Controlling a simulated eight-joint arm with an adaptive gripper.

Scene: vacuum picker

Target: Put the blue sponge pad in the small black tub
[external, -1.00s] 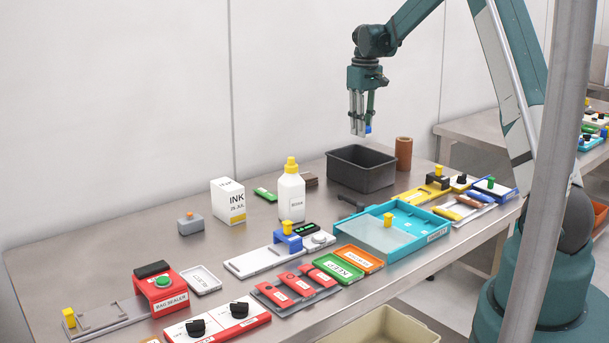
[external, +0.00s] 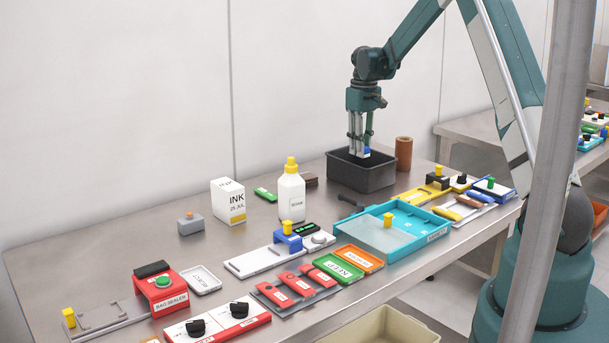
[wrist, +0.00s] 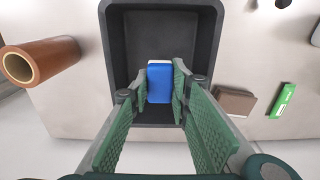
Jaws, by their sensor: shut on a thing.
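The small black tub (external: 362,180) stands open on the bench at the back right. In the wrist view its dark rim (wrist: 108,50) surrounds the view of its floor. The blue sponge pad (wrist: 159,84) has a pale edge and sits between my fingers. It shows as a small blue patch in the external view (external: 366,150). My gripper (wrist: 160,92) is shut on the pad and points down into the tub, with its fingertips at about rim height. I cannot tell whether the pad touches the tub floor.
A brown cylinder (external: 404,153) stands just right of the tub. Brown blocks (external: 310,180), a white bottle (external: 291,195) and a green item (external: 265,194) are to its left. A teal tray (external: 415,225) lies in front.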

